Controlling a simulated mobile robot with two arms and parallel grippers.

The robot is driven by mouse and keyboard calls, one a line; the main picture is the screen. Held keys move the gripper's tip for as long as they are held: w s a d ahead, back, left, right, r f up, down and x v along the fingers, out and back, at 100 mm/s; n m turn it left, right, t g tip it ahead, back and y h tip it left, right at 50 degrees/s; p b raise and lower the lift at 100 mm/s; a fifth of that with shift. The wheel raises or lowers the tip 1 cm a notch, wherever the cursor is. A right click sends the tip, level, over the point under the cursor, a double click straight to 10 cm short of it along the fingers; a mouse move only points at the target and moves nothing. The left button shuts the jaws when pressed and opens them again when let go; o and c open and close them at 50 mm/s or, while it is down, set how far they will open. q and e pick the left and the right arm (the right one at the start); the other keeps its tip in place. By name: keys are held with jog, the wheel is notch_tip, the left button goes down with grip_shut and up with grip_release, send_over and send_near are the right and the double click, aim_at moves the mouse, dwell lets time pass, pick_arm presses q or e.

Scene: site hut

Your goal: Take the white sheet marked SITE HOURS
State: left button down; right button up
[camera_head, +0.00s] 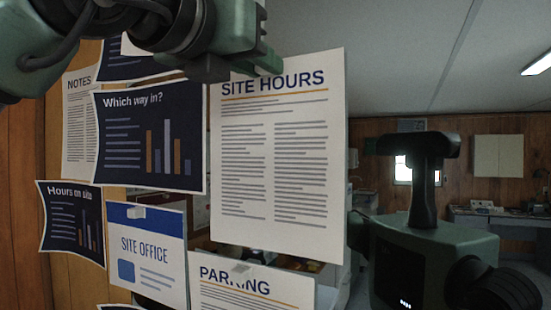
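The white sheet marked SITE HOURS (278,160) hangs upright in the middle, with dark blue lettering and an orange line under its title. It stands in front of the other sheets, and its right part reaches past them with the room behind. My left gripper (262,66) comes in from the top left and is at the sheet's top edge above the title. Its fingers look shut on that edge, though the arm hides part of them. My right gripper is not in view.
Other sheets hang close by: NOTES (76,125), Which way in? (150,132), Hours on site (70,222), SITE OFFICE (148,252) and PARKING (250,288). A green-grey machine (432,248) with a black T-shaped top stands at right. A worktop (500,215) lies far back.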

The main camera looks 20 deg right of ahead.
pick_arm(q)
jog(key=shift+s+a, duration=0.1)
jog(key=shift+a, duration=0.05)
dwell(0.5)
jog(key=b+v, duration=0.2)
jog(key=v, duration=0.2)
jog(key=shift+s+a+b, duration=0.1)
jog(key=shift+b, duration=0.2)
dwell(0.5)
jog(key=shift+s+r, duration=0.1)
jog(key=shift+s+a+r, duration=0.7)
jog(key=shift+s+a, duration=0.15)
jog(key=shift+a, duration=0.05)
jog(key=shift+s+a+r, duration=0.7)
jog(key=shift+s+a, duration=0.15)
jog(key=shift+a, duration=0.05)
